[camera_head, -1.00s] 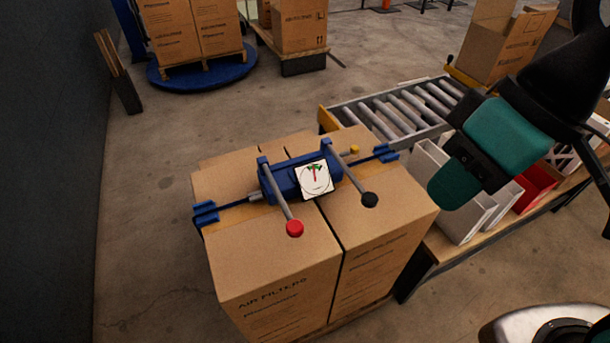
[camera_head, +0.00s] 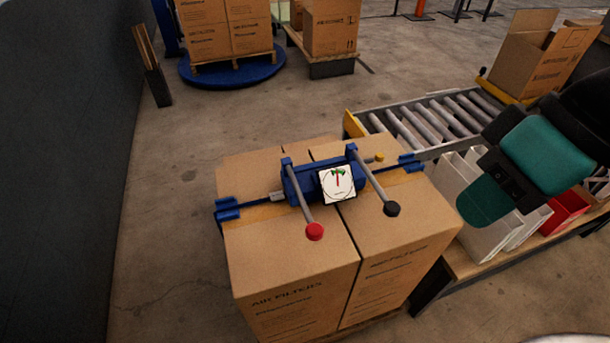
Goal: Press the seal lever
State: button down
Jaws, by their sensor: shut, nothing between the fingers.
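A blue strapping tool (camera_head: 304,181) sits on top of two side-by-side cardboard boxes, on a strap running across them. It has two grey levers: one with a red knob (camera_head: 315,232), one with a black knob (camera_head: 392,209). Both levers slope toward the front; no label shows which is the seal lever. A white dial (camera_head: 338,185) with a red needle and a green mark is on the tool's front. A small yellow knob (camera_head: 379,157) is behind at the right. My teal and black arm is at the right, apart from the levers; my gripper's fingers are not visible.
The air filter boxes (camera_head: 290,262) stand beside a roller conveyor (camera_head: 425,121). White bins (camera_head: 490,236) and a red bin (camera_head: 566,208) stand on a wooden bench at the right. The floor on the left is open up to a dark wall (camera_head: 60,150).

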aim_at(314, 231)
jog(key=z, duration=1.15)
jog(key=k, duration=0.85)
jog(key=u, duration=1.3)
jog(key=i, duration=0.5)
